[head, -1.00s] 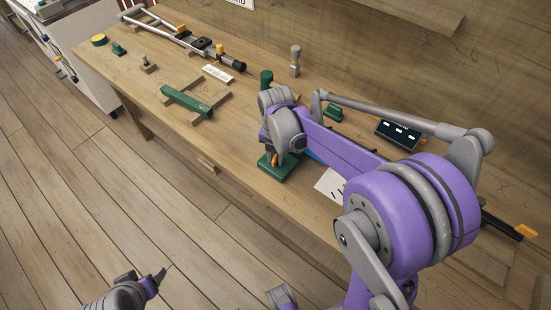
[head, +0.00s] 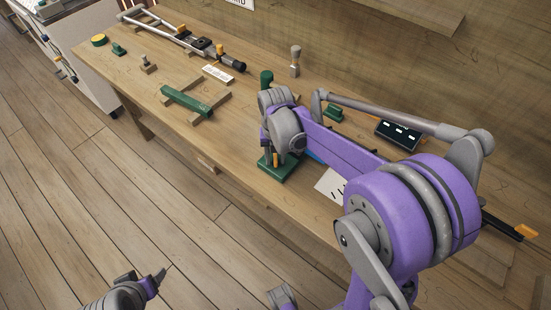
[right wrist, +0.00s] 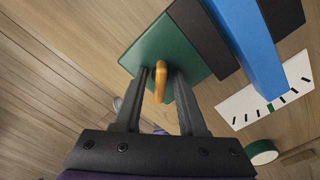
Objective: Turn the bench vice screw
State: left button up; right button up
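The bench vice is partly hidden behind my right arm in the head view; its green base (head: 280,172) shows on the bench's front part. In the right wrist view the green base (right wrist: 178,48), a blue bar (right wrist: 250,50) and dark blocks (right wrist: 203,38) show. An orange handle (right wrist: 160,78) stands between the two fingers of my right gripper (right wrist: 161,75). A gap shows beside the handle, so the fingers are around it, open. My left gripper (head: 163,273) is low over the floor, away from the bench; its fingers are too small to read.
A white card with black marks (head: 328,184) lies right of the vice; its green mark shows in the right wrist view (right wrist: 270,107).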

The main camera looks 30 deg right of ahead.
aim_at(275, 156)
jog(key=shift+r+p, duration=1.55)
jog(key=shift+r, duration=1)
jog(key=shift+c, duration=0.4)
